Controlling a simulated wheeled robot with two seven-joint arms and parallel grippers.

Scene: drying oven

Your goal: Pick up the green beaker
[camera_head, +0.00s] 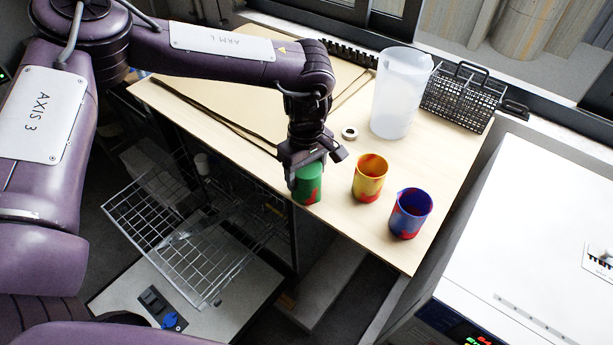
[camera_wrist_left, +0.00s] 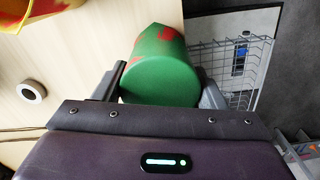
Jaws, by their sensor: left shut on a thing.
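The green beaker (camera_head: 309,184) with red patches stands near the front edge of the wooden table. My left gripper (camera_head: 306,165) comes down on it from above and is shut on it. In the left wrist view the green beaker (camera_wrist_left: 163,68) sits between the two fingers of my left gripper (camera_wrist_left: 160,88). The gripper hides the beaker's upper part in the head view. I cannot tell whether the beaker's base still touches the table. My right gripper is not in view.
A yellow beaker (camera_head: 369,178) and a blue beaker (camera_head: 410,213) stand right of the green one. Behind are a tall translucent container (camera_head: 400,95), a black basket (camera_head: 459,97) and a tape roll (camera_head: 350,133). A wire rack (camera_head: 172,222) is below the table edge; a white oven (camera_head: 540,235) is at right.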

